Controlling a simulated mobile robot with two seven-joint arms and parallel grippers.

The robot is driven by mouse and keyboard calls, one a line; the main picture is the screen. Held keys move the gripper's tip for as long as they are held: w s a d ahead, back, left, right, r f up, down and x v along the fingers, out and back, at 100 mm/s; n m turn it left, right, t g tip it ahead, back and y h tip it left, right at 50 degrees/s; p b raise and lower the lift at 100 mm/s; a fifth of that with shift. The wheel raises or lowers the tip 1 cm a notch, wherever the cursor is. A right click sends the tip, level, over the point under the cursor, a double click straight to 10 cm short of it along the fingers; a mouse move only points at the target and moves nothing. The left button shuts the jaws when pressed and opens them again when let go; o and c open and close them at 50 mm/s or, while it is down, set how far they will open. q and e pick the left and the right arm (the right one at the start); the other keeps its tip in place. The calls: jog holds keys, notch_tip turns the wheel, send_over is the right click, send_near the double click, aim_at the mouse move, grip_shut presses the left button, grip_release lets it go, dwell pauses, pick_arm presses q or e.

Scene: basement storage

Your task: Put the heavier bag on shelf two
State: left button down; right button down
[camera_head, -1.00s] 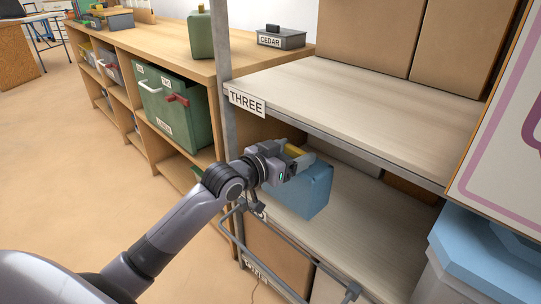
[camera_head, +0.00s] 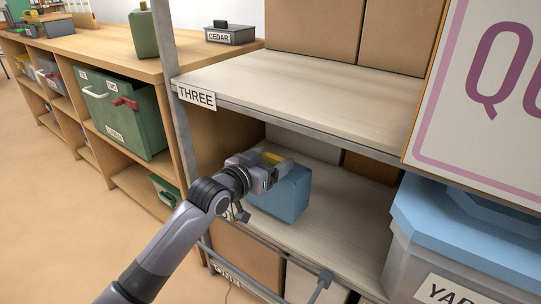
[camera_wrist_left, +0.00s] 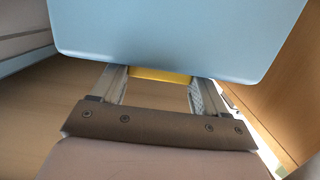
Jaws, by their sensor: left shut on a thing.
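The blue bag (camera_head: 284,197) has a yellow handle (camera_head: 272,158) on top. My left gripper (camera_head: 275,164) is shut on this handle. The bag is upright in the bay under the board labelled THREE, over the pale lower shelf (camera_head: 345,235). I cannot tell whether its base touches that shelf, and I see no readable label on its edge. In the left wrist view the bag (camera_wrist_left: 180,35) fills the top, with the yellow handle (camera_wrist_left: 160,75) between the fingers of my left gripper (camera_wrist_left: 155,85). No second bag is clearly identifiable. My right gripper is not in view.
The shelf labelled THREE (camera_head: 300,95) lies above the bag, with cardboard boxes on it. A grey metal post (camera_head: 170,80) stands at left. A grey bin with a blue lid (camera_head: 440,235) and a large sign (camera_head: 490,100) stand at right. The lower shelf is clear right of the bag.

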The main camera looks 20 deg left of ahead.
pick_arm(q)
jog(key=shift+f+b, duration=0.35)
jog(key=shift+f, duration=0.4)
jog(key=shift+w+d+f, duration=0.1)
jog(key=shift+w, duration=0.05)
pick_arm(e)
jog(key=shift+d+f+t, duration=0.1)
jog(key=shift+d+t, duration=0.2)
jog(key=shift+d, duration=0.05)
